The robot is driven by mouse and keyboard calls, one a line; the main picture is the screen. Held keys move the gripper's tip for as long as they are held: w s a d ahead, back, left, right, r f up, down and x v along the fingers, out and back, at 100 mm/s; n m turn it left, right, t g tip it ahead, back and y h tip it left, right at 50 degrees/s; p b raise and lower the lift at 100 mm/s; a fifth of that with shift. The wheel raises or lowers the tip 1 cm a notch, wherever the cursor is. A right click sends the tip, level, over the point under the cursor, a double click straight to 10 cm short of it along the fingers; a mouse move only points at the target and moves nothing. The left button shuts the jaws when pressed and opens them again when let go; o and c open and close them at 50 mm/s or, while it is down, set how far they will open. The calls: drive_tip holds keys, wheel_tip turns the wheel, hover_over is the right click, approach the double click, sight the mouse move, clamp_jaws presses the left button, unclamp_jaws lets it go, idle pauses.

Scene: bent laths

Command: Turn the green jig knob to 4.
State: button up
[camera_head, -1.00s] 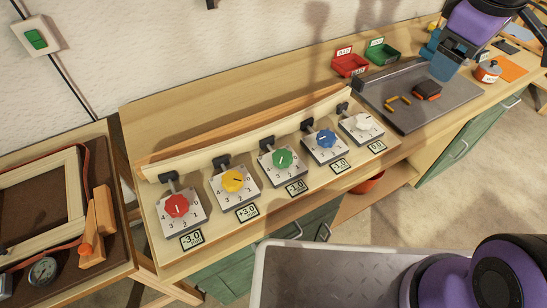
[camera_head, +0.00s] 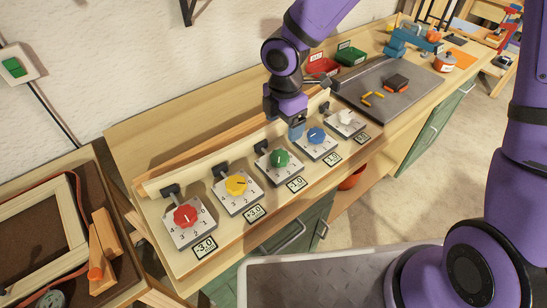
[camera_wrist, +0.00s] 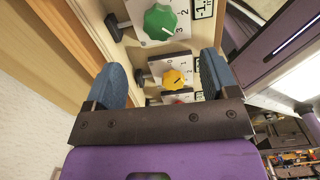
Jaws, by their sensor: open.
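The green knob (camera_head: 279,158) sits on a white numbered dial plate, the middle one in a row along the bench. The small display (camera_head: 297,184) before it reads about -1.0. My gripper (camera_head: 297,130) hangs above the row, close behind the blue knob and right of the green one, touching neither as far as I can tell. In the wrist view my gripper (camera_wrist: 160,78) is open and empty, its two blue fingers wide apart. There the green knob (camera_wrist: 160,22) lies beyond the fingertips, near the top edge, partly cut off.
Red (camera_head: 186,216) and yellow (camera_head: 237,185) knobs stand left of the green one, blue (camera_head: 317,135) and white (camera_head: 346,117) right. A pale bent lath (camera_head: 200,168) runs behind them. Red (camera_head: 322,67) and green (camera_head: 350,56) bins and a dark tray (camera_head: 405,100) are farther right.

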sight(280, 155)
drive_tip(key=f, duration=1.1)
drive_tip(key=shift+s+a+f, duration=0.15)
drive_tip(key=shift+a+f, duration=0.1)
drive_tip(key=shift+a, duration=0.15)
drive_tip(key=c, duration=0.9)
